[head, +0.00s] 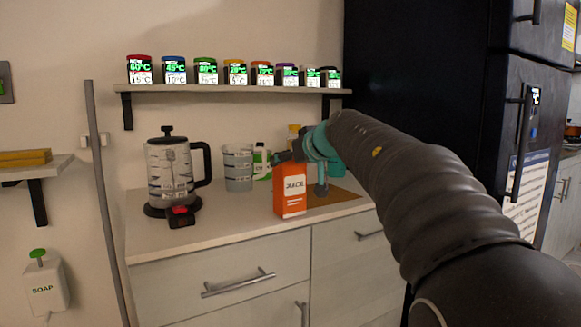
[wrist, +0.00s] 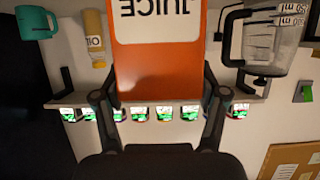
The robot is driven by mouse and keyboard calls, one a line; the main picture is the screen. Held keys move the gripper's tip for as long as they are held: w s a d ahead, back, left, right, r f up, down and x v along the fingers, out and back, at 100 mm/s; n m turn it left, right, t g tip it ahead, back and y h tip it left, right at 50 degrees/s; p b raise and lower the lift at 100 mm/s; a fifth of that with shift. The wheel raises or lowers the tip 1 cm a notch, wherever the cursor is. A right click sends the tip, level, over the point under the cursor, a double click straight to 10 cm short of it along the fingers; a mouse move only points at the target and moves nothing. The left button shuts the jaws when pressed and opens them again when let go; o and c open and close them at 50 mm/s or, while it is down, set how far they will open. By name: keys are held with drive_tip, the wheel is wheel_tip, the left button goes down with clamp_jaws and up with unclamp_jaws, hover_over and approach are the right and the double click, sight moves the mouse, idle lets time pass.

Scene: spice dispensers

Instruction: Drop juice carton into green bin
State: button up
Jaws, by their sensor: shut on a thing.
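The juice carton (head: 289,190) is orange with a white label and stands upright over the front part of the counter in the head view. I cannot tell whether its base touches the counter. My gripper (head: 287,157) is shut on its upper part, coming from the right and behind. In the wrist view, which looks upside down, the carton (wrist: 158,65) fills the middle between the two dark fingers of my gripper (wrist: 160,78). I make out no green bin in either view.
The counter (head: 160,240) bears a glass jug (head: 170,172), a measuring cup (head: 238,168) and a green-and-white bottle (head: 261,160). A brown board (head: 335,196) lies right of the carton. A shelf (head: 230,89) with several spice dispensers hangs above. A dark fridge (head: 430,70) stands right.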

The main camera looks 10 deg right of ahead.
drive_tip(key=shift+f, duration=0.3)
drive_tip(key=o, duration=1.1)
drive_tip(key=shift+f, duration=0.1)
drive_tip(key=shift+o, duration=0.2)
drive_tip(key=p+v, duration=0.1)
drive_tip(key=v, duration=1.1)
drive_tip(key=shift+r, duration=0.25)
